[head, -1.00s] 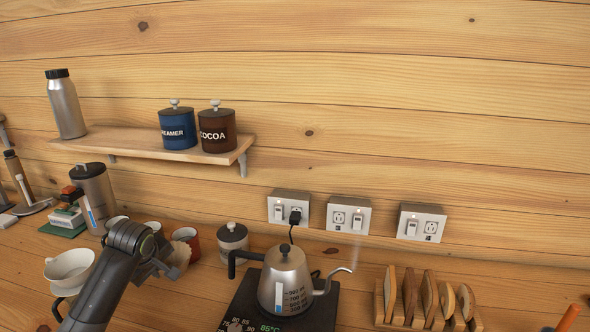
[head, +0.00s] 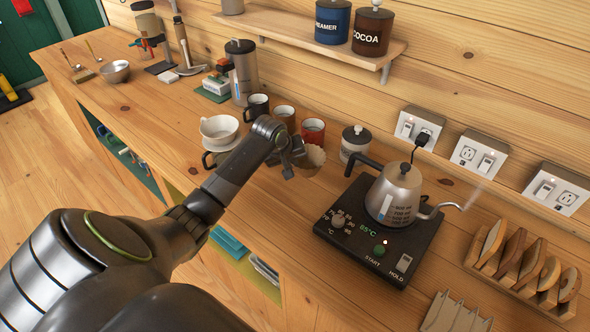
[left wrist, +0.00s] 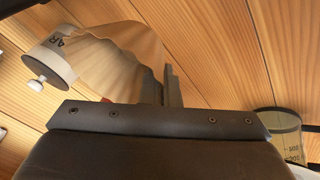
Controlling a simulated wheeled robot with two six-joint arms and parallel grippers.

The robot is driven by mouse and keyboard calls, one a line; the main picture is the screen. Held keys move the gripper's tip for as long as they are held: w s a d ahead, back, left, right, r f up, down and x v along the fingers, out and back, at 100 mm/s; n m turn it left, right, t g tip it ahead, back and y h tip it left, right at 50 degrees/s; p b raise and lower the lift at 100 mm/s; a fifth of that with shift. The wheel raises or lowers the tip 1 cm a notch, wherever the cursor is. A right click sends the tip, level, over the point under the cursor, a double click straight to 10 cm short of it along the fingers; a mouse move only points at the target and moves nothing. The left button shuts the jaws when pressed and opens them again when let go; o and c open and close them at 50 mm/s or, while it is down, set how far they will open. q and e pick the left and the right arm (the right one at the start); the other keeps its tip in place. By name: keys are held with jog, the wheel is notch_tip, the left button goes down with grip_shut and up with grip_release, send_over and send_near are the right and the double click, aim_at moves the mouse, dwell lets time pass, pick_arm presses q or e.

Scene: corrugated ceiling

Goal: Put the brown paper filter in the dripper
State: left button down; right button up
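The brown paper filter (head: 308,160), a fluted cone, is beside the fingers of my left gripper (head: 291,163), in front of the red mug. In the left wrist view the filter (left wrist: 120,55) looks tilted. Its edge lies between the close-set fingers (left wrist: 163,88), and my gripper looks shut on it. Whether it touches the counter I cannot tell. The white dripper (head: 219,131) stands left of my gripper, and my arm partly hides what is under it. It looks empty. My right gripper is in no view.
A black mug (head: 257,106), a brown mug (head: 284,117) and a red mug (head: 313,132) stand behind my gripper. A lidded white jar (head: 355,143) and a kettle (head: 394,193) on a black scale-like base (head: 335,240) are to the right.

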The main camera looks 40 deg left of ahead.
pick_arm(q)
jog(key=shift+f+p, duration=0.35)
jog(key=shift+f, duration=2.1)
jog(key=shift+f, duration=0.1)
jog(key=c, duration=1.7)
grip_release()
